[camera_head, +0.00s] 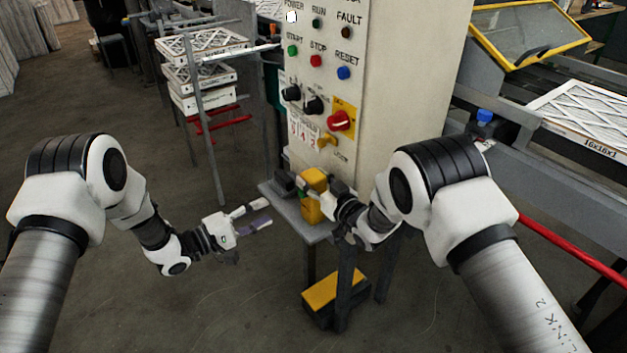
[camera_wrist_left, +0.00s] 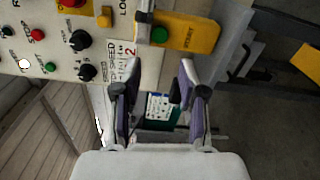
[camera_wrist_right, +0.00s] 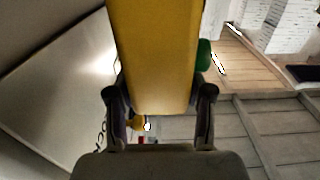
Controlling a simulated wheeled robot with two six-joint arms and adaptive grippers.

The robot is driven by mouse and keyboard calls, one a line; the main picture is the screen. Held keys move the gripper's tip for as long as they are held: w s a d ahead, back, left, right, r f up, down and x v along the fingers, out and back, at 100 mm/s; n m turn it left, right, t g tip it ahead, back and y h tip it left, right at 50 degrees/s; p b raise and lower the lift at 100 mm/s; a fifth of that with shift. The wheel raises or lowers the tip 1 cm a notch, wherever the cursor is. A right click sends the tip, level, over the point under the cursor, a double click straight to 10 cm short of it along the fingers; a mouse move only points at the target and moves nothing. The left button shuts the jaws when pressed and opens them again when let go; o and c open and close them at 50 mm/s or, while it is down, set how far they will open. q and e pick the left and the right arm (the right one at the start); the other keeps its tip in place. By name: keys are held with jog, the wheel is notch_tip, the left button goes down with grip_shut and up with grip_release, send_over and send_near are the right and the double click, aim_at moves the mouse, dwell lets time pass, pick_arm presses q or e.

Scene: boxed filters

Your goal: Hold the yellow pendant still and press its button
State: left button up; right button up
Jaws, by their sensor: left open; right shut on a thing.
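The yellow pendant (camera_head: 314,178) is at the small grey stand in front of the control panel. My right gripper (camera_head: 330,194) is shut on it, partly covering it in the head view. In the right wrist view the pendant (camera_wrist_right: 155,50) fills the space between the fingers, and its green button (camera_wrist_right: 204,55) sticks out at the right side. My left gripper (camera_head: 262,213) is open and empty, left of the pendant and apart from it. The left wrist view shows the green button (camera_wrist_left: 160,34) on the pendant's labelled face (camera_wrist_left: 195,36), ahead of the open fingers (camera_wrist_left: 155,82).
The control panel (camera_head: 400,70) with knobs and buttons rises behind the pendant. The small stand (camera_head: 318,233) is below it, and a yellow-topped black box (camera_head: 333,290) is on the floor. A rack of boxed filters (camera_head: 200,75) stands back left. Floor around my left gripper is clear.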

pick_arm(q)
grip_shut()
dwell(1.2)
